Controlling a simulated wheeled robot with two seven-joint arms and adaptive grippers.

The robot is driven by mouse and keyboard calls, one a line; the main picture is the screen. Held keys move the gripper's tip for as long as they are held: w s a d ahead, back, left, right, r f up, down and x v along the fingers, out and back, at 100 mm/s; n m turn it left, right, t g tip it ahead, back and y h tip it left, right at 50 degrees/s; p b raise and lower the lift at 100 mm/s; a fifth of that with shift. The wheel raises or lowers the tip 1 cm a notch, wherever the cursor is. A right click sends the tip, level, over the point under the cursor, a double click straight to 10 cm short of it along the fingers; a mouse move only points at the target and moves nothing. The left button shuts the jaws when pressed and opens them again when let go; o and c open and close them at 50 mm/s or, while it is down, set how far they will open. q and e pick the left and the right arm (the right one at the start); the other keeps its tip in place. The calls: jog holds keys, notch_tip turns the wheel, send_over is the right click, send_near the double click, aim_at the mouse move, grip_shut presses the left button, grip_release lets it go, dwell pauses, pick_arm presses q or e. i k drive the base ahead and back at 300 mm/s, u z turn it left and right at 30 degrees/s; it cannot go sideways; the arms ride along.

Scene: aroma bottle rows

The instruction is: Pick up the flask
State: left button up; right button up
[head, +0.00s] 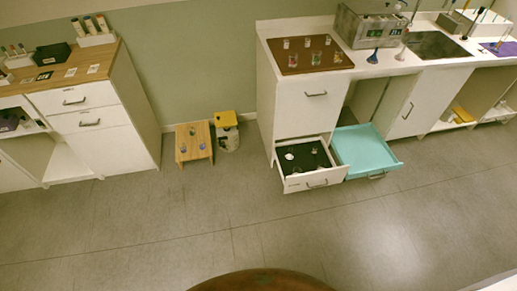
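A small vessel with a blue base and narrow neck, which looks like a flask (373,57), stands on the right-hand counter in front of the grey metal box. A similar pale, reddish vessel (402,52) stands just to its right. Several small glass vessels with coloured contents stand on a brown board (281,58) left of the box. They are too small to tell their exact shapes. Neither of my grippers is in view.
An open drawer (301,184) with a dark inside holds small items. A turquoise drawer (366,148) sticks out beside it. A wooden stool (181,150) and a yellow-lidded bin (226,119) stand by the wall. A brown rounded edge (262,281) shows at the bottom. The grey floor between is clear.

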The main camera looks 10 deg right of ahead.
aim_at(289, 156)
jog(key=u, duration=0.2)
jog(key=i, duration=1.15)
jog(key=z, duration=0.3)
